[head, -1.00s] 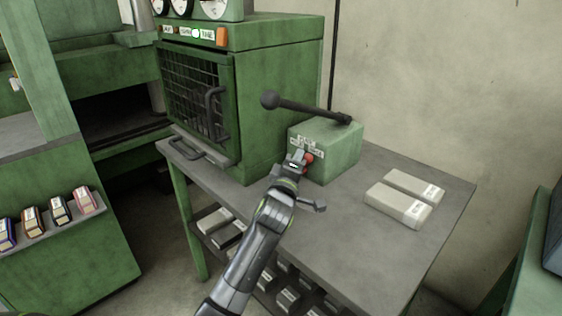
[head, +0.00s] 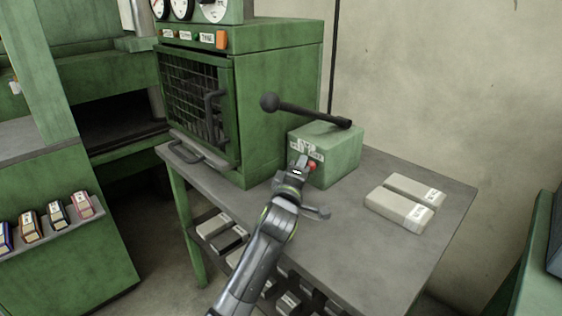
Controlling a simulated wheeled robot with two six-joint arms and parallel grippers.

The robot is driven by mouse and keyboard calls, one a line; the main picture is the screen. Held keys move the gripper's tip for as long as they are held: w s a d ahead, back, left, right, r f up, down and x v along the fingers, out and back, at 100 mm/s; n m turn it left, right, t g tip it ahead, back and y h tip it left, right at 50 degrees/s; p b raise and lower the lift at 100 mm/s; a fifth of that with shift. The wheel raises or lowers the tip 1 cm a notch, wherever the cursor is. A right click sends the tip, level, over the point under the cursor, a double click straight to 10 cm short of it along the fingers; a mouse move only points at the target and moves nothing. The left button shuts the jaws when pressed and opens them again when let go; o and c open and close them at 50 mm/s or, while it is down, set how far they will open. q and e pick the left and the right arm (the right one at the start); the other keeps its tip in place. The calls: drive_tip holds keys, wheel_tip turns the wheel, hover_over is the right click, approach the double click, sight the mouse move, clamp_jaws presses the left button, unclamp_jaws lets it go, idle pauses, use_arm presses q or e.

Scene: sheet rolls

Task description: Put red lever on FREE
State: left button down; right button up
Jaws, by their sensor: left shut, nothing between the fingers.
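The red lever (head: 313,165) shows as a small red knob on the front face of the green box (head: 338,156) on the table. White labels (head: 306,148) sit on that face above the knob; their words are too small to read. My left gripper (head: 301,163) is shut and empty, with its tip just left of the red knob, in front of the box. I cannot tell whether it touches the knob. It hides part of the lever and of the labels. My right gripper is not in view.
A green caged cabinet (head: 262,95) stands to the left. Two pale packs (head: 398,207) lie on the grey table (head: 350,245) at right. The table's front middle is clear.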

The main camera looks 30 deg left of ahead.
use_arm(q)
drive_tip(key=shift+s+f, duration=0.15)
drive_tip(key=shift+s, duration=0.2)
drive_tip(key=s, duration=0.4)
drive_tip(key=s+d, duration=0.1)
drive_tip(key=s, duration=0.1)
drive_tip(key=shift+s+f, duration=0.3)
drive_tip(key=shift+f, duration=0.1)
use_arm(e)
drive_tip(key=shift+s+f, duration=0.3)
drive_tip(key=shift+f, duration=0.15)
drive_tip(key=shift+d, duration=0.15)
